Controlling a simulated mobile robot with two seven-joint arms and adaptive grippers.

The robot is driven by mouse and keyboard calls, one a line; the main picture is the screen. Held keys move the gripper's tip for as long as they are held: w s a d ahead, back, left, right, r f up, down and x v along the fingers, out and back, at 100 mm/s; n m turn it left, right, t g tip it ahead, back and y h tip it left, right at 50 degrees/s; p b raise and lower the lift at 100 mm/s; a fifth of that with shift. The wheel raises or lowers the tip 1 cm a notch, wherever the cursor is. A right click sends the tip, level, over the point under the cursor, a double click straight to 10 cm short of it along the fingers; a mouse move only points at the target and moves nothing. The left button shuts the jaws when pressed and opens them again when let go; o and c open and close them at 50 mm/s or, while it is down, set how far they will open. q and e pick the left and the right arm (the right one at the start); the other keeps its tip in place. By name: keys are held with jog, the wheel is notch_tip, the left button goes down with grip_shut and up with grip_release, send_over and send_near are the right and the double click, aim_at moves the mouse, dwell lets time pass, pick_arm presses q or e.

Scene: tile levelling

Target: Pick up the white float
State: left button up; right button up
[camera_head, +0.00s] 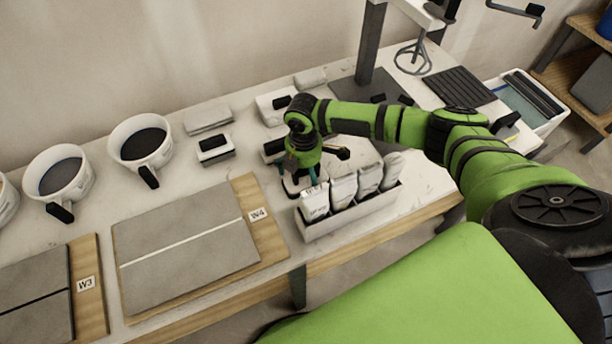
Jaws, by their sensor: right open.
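My right gripper (302,171) is open and points down behind the tray of pouches, its fingers close above the bench. A pale, flat piece (290,187) shows beneath its fingers; the gripper hides most of it, and I cannot tell whether they touch. Other white float-like blocks with black tops or handles lie near: one (216,154) left of the gripper, one (267,111) behind it, and a darker-looking one (271,150) just beside it. Which of these is the white float is not clear. My left gripper is not in view.
A grey tray (350,219) of several white pouches stands right in front of the gripper. Tile board W4 (255,190) lies to the left. Several white buckets (140,145) stand along the back left. A mixing stand (371,45) rises behind my arm.

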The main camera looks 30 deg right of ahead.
jog(key=c, duration=1.3)
